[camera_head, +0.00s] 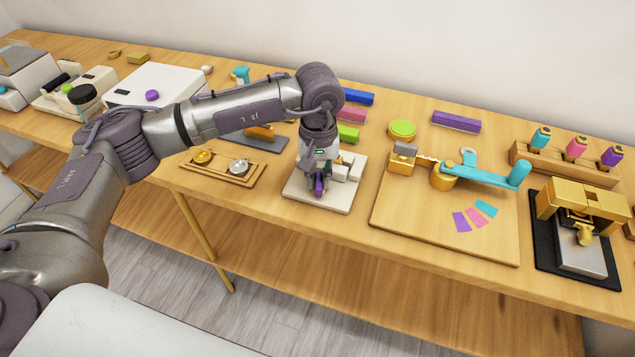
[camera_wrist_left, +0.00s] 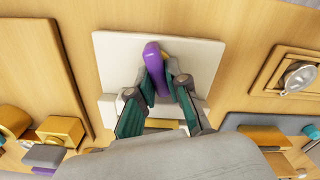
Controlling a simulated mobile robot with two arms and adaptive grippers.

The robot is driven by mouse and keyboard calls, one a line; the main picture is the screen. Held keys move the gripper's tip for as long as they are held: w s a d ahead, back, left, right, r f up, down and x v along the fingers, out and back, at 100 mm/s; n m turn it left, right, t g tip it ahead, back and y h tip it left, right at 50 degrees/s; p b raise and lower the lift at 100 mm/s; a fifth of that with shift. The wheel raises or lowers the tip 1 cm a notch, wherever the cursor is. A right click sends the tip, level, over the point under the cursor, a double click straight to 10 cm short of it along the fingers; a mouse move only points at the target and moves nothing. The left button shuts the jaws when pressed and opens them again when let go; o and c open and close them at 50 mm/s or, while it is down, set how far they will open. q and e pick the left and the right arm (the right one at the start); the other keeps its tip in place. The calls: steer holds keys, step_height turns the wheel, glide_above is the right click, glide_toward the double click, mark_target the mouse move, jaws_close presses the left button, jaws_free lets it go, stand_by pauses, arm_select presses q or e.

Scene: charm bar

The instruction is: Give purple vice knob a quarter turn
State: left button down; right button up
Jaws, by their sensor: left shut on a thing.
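The purple vice knob (camera_head: 319,187) shows at the front of a small white vice on a white base plate (camera_head: 322,202), near the bench's front edge. My left gripper (camera_head: 318,182) comes down over it from above and is shut on it. In the left wrist view the purple knob (camera_wrist_left: 151,66) stands between the two fingers (camera_wrist_left: 158,80), one on each side, and its top end sticks out past them. The gripper hides much of the vice. My right gripper is in neither view.
Right of the vice is a wooden board (camera_head: 400,222) with a turquoise-handled lever (camera_head: 490,172). To the left lies a wooden tray (camera_head: 223,176) with two round pieces. Coloured blocks (camera_head: 350,114) lie behind. A black-based press (camera_head: 580,255) stands at far right.

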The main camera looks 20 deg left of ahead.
arm_select(q)
steer(key=shift+r, duration=0.1)
steer(key=shift+w+f+m+b, duration=0.1)
steer(key=shift+f+m+b, duration=0.25)
steer(key=shift+m+b, duration=0.75)
steer(key=shift+d+r+m+b, duration=0.1)
steer(key=shift+r+m+b, duration=0.05)
steer(key=shift+m+b, duration=0.25)
steer(key=c, duration=1.4)
jaws_free()
steer(key=shift+r+p, duration=0.2)
steer(key=shift+p, duration=0.1)
steer(key=o, duration=0.3)
steer(key=shift+o, duration=0.2)
